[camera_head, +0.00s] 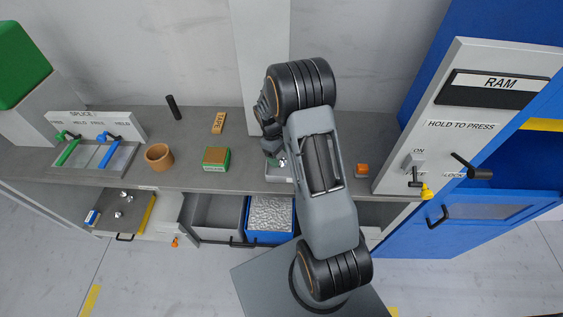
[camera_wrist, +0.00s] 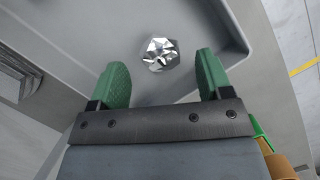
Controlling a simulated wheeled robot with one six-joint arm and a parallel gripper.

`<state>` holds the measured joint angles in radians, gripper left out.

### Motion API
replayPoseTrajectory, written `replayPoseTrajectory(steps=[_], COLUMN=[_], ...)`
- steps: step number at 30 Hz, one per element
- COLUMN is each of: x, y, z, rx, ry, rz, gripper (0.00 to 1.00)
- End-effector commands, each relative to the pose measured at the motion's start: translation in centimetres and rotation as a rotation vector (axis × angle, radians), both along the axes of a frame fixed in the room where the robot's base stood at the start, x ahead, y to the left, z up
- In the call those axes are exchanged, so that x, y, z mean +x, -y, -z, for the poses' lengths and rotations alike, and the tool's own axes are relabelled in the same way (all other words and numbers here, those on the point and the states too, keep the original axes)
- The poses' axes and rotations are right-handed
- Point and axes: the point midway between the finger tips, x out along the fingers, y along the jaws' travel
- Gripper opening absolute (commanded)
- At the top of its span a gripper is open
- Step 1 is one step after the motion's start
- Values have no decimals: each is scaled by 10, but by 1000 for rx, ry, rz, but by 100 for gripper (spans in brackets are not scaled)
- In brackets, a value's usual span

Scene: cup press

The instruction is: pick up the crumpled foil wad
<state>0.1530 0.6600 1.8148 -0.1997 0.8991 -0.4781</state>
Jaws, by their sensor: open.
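The crumpled foil wad (camera_wrist: 160,54) is a small shiny silver lump in the wrist view. It lies on a grey tray (camera_wrist: 195,20) with a raised rim. My gripper (camera_wrist: 160,82) is open, with its two green fingers apart. The wad shows between and just beyond the fingertips, and I see no finger touching it. In the head view a silver bit of the wad (camera_head: 282,162) shows at the left of my arm on the bench. My arm hides most of the tray there, and the fingers are hidden too.
Open drawers (camera_head: 215,215) jut out below. The ram panel (camera_head: 440,120) stands at right.

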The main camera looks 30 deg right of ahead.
Motion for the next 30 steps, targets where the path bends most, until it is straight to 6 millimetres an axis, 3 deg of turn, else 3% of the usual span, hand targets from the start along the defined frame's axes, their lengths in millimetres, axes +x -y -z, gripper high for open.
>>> replayPoseTrajectory(steps=[6, 15, 30], x=[-5, -6, -6], y=[3, 4, 4], z=[21, 25, 24], rx=[0, -1, -1], ry=[0, 1, 0], rz=[1, 1, 0], gripper=[72, 72, 25])
